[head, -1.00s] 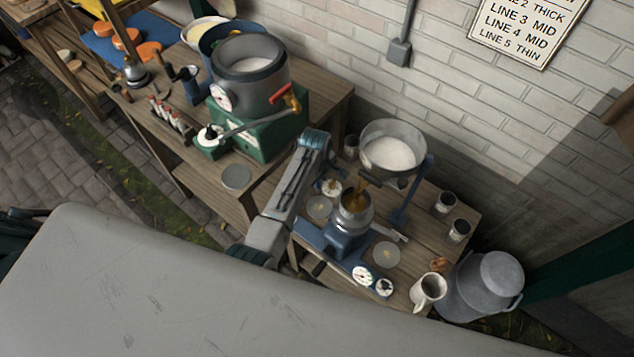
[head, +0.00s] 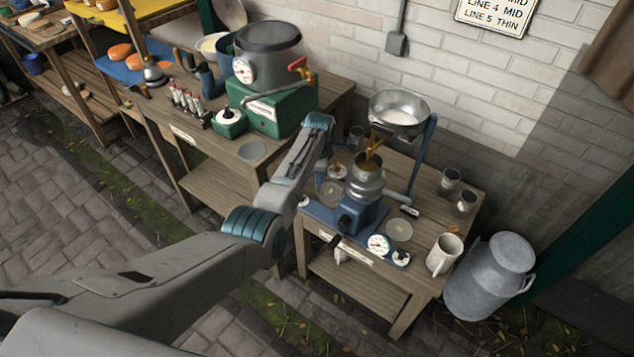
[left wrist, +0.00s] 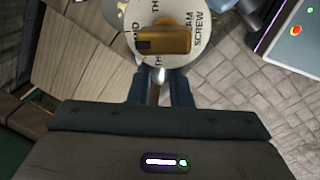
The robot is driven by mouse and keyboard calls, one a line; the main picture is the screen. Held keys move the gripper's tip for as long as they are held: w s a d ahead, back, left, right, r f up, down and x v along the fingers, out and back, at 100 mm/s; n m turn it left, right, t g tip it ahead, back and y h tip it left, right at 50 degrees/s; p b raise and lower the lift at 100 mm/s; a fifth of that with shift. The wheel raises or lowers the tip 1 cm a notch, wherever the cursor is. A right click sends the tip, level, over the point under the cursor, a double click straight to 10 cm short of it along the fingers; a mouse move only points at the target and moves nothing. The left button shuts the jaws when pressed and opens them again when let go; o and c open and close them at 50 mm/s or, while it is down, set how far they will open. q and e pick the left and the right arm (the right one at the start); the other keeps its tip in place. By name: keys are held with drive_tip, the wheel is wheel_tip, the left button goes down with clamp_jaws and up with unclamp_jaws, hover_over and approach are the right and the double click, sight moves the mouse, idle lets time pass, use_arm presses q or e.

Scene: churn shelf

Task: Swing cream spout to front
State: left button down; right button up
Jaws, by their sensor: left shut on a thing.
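The cream separator (head: 367,187) stands on the small wooden table, with a blue base, a silver body and a brass piece on top. A supply bowl (head: 399,113) with white liquid is held above it. My left gripper (left wrist: 159,92) is at the separator's left side; its fingertips are hard to make out in the head view. In the left wrist view its blue fingers are shut on a small silver metal piece, apparently the cream spout (left wrist: 158,84). Just beyond is a white round dial (left wrist: 153,57) lettered about cream screw and thickness, with a brass block (left wrist: 163,40) over it.
A pale dish (head: 399,230) lies right of the separator base. Metal cups (head: 465,202), a white jug (head: 444,254) and a large milk can (head: 490,277) are at the right. A green-based machine (head: 267,107) stands on the left table.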

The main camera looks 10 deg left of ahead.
use_arm(q)
drive_tip(key=s+n+p, duration=0.2)
drive_tip(key=p, duration=0.1)
drive_tip(key=shift+s+d, duration=0.1)
drive_tip(key=shift+d, duration=0.3)
use_arm(e)
drive_tip(key=r, duration=0.2)
drive_tip(key=w+r, duration=0.1)
drive_tip(key=shift+d+r, duration=0.3)
drive_tip(key=shift+r, duration=0.05)
drive_tip(key=shift+a, duration=0.1)
use_arm(q)
drive_tip(key=c, duration=1.3)
unclamp_jaws()
drive_tip(key=shift+c, duration=0.2)
use_arm(e)
drive_tip(key=shift+w+a, duration=0.15)
drive_tip(key=shift+a, duration=0.05)
